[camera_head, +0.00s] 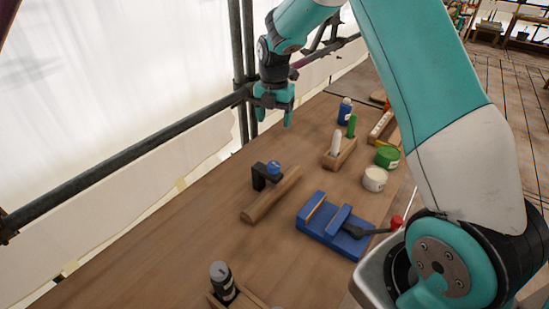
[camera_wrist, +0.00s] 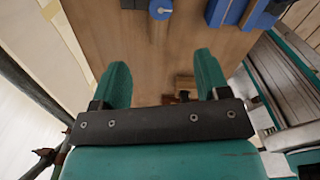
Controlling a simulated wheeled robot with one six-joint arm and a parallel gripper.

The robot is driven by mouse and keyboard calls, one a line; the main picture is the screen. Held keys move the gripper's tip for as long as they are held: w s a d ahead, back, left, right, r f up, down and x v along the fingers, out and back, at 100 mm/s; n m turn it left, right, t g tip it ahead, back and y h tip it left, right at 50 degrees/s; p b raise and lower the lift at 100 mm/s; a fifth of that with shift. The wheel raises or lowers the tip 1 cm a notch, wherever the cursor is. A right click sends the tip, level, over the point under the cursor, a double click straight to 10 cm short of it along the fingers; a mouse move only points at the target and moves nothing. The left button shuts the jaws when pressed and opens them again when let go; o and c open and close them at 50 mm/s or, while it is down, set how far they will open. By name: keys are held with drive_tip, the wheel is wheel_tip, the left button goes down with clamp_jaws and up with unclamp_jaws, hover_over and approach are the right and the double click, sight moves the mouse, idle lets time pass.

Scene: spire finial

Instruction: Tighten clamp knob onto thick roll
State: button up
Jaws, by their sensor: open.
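A thick wooden roll (camera_head: 262,203) lies on the workbench in the head view. In the wrist view, the roll (camera_wrist: 158,32) and the blue knob (camera_wrist: 160,9) show at the top edge, partly cut off, beyond my fingertips. My gripper (camera_head: 276,114) is open and empty, in the air above and behind the clamp in the head view. Its two green fingers (camera_wrist: 160,62) are spread wide in the wrist view. Whether the clamp grips the roll tightly, I cannot tell.
A blue vise (camera_head: 335,228) with a red-tipped handle stands right of the roll. A dark bottle (camera_head: 221,281) stands front left. Scaffold poles (camera_head: 130,153) run along the left.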

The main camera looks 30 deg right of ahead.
sight(274, 163)
wheel_tip(274, 163, down, 17)
drive_tip(key=p, duration=0.5)
drive_tip(key=shift+r, duration=0.1)
drive_tip(key=shift+c, duration=0.5)
drive_tip(key=c, duration=0.8)
drive_tip(key=shift+m+b, duration=0.3)
drive_tip(key=shift+c, duration=0.2)
